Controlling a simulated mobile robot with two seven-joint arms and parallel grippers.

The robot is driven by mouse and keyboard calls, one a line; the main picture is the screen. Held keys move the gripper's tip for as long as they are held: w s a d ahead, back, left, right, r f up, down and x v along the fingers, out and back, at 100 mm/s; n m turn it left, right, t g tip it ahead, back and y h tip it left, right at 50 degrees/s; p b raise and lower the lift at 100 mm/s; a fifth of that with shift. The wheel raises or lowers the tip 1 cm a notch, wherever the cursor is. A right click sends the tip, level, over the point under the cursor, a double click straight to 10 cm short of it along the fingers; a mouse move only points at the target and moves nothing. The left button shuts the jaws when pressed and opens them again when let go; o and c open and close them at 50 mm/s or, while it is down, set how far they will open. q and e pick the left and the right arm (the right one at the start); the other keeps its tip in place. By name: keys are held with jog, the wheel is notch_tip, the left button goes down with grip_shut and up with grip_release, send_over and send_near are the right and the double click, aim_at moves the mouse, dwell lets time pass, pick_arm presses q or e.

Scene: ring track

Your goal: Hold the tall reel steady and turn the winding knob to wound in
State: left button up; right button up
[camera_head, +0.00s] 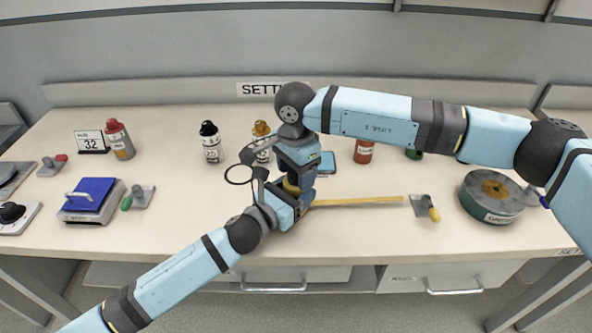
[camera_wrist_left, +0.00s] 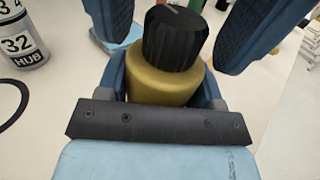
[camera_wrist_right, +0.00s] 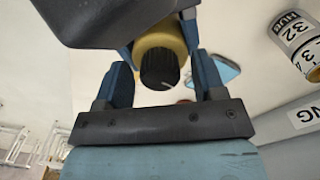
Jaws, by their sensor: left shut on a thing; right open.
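The tall reel (camera_head: 291,187) is a yellow upright cylinder, mostly hidden by my grippers in the head view. It shows in the left wrist view (camera_wrist_left: 165,88) with a ribbed black winding knob (camera_wrist_left: 172,35) on top. My left gripper (camera_head: 289,194) is shut on the reel, one finger on each side. My right gripper (camera_head: 297,177) is open above it. In the right wrist view the knob (camera_wrist_right: 158,72) lies between its spread fingers, with a light pointer mark on its end. I cannot tell whether they touch it. A yellow strip (camera_head: 358,201) runs right along the table from the reel.
A bracket with a yellow knob (camera_head: 428,208) stands by the strip's right end. A round green reel (camera_head: 490,200) lies further right. Several bottles, including a black-capped one (camera_head: 211,148), stand behind. A blue-topped box (camera_head: 91,196) sits left. The front left-centre table is clear.

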jog(key=c, duration=0.9)
